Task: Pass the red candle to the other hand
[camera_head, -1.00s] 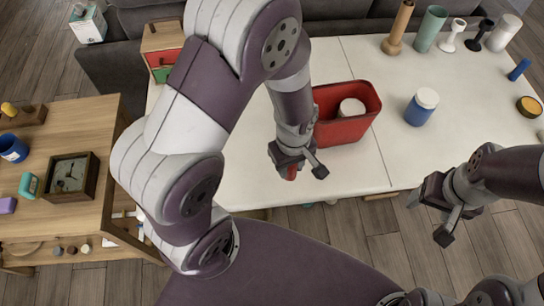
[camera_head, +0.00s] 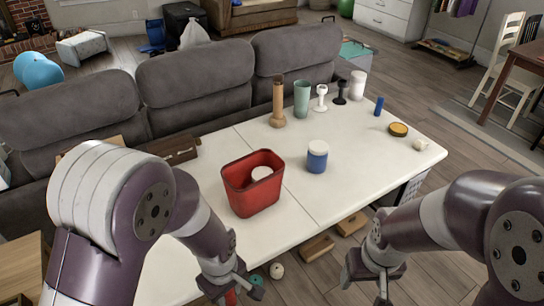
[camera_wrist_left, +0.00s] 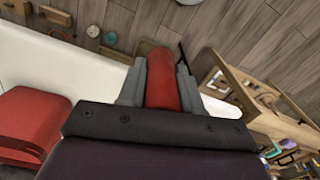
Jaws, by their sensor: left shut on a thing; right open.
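The red candle (camera_wrist_left: 162,82) is between the two grey fingers of my left gripper (camera_wrist_left: 158,88) in the left wrist view. The gripper is shut on it, and its rounded end sticks out past the fingertips. In the head view, my left gripper (camera_head: 228,286) is low, beside the table's front edge, and only a small red part of the candle (camera_head: 231,297) shows under it. My right gripper (camera_head: 365,288) is open and empty, to the right of the left one with a clear gap between them.
A red bin (camera_head: 250,197) with a white thing inside stands on the white table (camera_head: 190,268). A blue and white jar (camera_head: 317,157) and several tall holders stand further back. A grey sofa (camera_head: 195,78) is behind. Wooden blocks (camera_head: 317,248) lie on the floor.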

